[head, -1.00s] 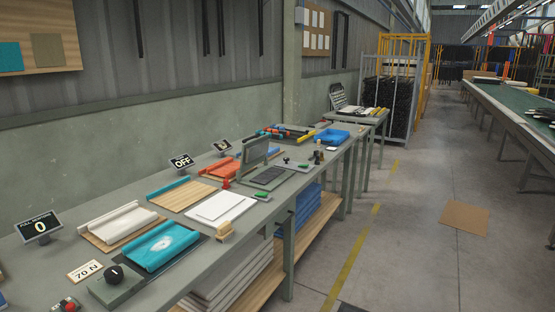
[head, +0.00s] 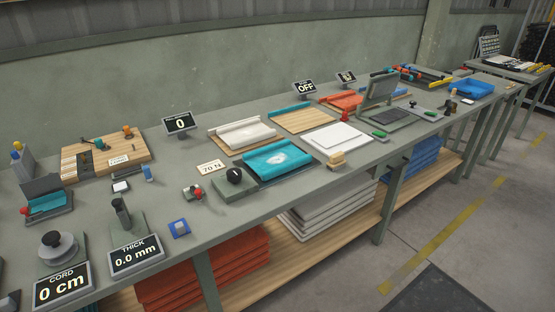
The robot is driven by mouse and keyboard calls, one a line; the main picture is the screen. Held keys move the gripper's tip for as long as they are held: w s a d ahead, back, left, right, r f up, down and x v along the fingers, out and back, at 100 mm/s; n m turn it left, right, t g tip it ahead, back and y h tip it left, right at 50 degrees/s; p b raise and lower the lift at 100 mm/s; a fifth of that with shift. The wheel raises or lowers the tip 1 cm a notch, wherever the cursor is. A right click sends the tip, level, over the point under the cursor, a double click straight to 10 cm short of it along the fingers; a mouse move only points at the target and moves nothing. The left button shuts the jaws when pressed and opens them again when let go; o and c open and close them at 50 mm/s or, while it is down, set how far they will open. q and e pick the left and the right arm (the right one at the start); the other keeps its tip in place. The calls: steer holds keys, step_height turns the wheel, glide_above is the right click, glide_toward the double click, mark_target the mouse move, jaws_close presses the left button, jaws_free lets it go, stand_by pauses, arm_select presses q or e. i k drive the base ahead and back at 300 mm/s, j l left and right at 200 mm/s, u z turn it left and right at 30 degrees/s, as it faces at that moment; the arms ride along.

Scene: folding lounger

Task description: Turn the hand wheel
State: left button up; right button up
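No part clearly recognisable as a hand wheel shows. A grey round wheel-like part with a dark knob (head: 57,247) stands at the lower left, behind a display (head: 62,289) reading CORD 0 cm. A black round knob (head: 234,175) sits on a grey box (head: 232,188) beside a 70 N card (head: 211,167). Which of these, if either, is the hand wheel I cannot tell. Neither of my grippers is in view.
A long grey workbench (head: 290,118) runs from lower left to upper right. It carries a teal pad (head: 272,161), white sheets (head: 335,138), a wooden board (head: 112,149) and a thickness display (head: 136,254). Clear floor (head: 490,225) lies at the right.

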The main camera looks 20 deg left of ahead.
mark_target(234, 175)
steer(key=u, duration=1.3)
